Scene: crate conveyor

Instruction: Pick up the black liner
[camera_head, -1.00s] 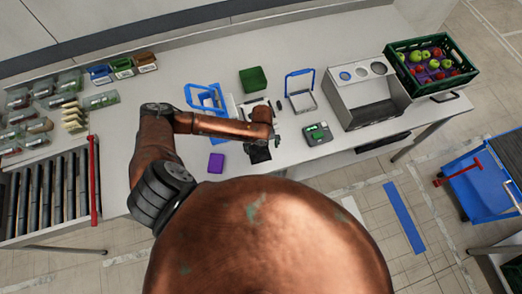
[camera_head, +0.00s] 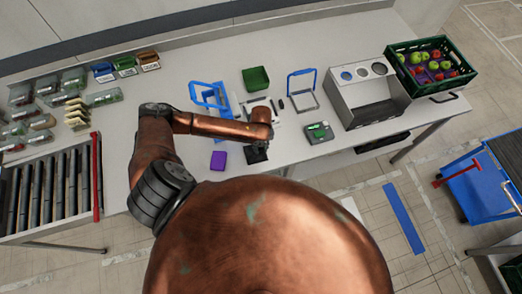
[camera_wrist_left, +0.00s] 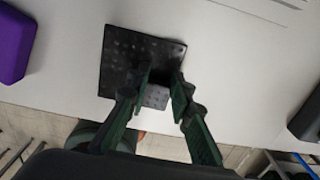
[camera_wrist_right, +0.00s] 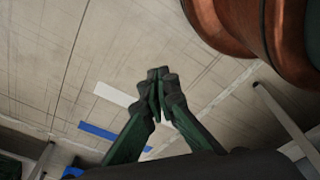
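The black liner (camera_head: 257,156) lies near the front edge of the bench in the head view, partly behind my left arm. In the left wrist view it is a dark, dimpled square (camera_wrist_left: 120,55) on the pale bench top. My left gripper (camera_wrist_left: 165,80) is over its right part, with its two fingers apart and part of the liner showing between them. I cannot tell whether the fingertips touch it. My right gripper (camera_wrist_right: 161,74) has its fingertips together with nothing seen between them, above the floor and away from the bench.
A purple box (camera_head: 218,160) lies left of the liner. A digital scale (camera_head: 319,132), a grey housing (camera_head: 370,98) and a green fruit crate (camera_head: 400,62) stand to the right. A green bin (camera_head: 256,78) is behind. Rollers (camera_head: 50,190) and a red bar (camera_head: 97,178) are at left.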

